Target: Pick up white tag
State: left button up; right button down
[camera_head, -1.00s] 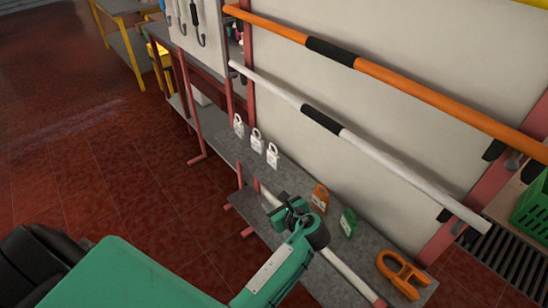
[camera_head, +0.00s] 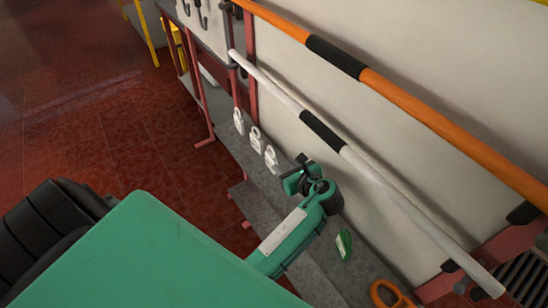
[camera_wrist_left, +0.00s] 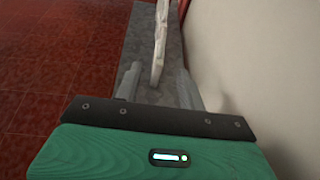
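Three white tags stand in a row on the grey shelf (camera_head: 240,168) in the head view: a far one (camera_head: 238,121), a middle one (camera_head: 255,140) and a near one (camera_head: 271,159). My left gripper (camera_head: 298,178) is just to the near side of the near tag, above the shelf. In the left wrist view its two fingers (camera_wrist_left: 157,80) are apart. A white tag (camera_wrist_left: 160,45) shows edge-on, upright, in line with the gap between them. I cannot tell whether its lower end is between the fingertips or just beyond. My right gripper is out of view.
A white bar (camera_head: 365,175) and an orange bar (camera_head: 400,103) run along the pale wall panel beside the shelf. Red floor lies to the left.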

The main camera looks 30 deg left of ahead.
aim_at(275, 159)
pick_arm(q)
jog(key=x, duration=0.4)
jog(key=shift+a+p, duration=0.15)
jog(key=shift+p, duration=0.2)
jog(key=shift+w+a+f, duration=0.2)
jog(key=shift+w+a, duration=0.05)
jog(key=shift+a, duration=0.1)
jog(key=x, duration=0.2)
jog(key=p+x, duration=0.1)
jog(key=x, duration=0.1)
jog(key=shift+w+a+f, duration=0.1)
jog(key=shift+a+f, duration=0.15)
jog(key=shift+f, duration=0.15)
jog(key=shift+d, duration=0.1)
grip_shut()
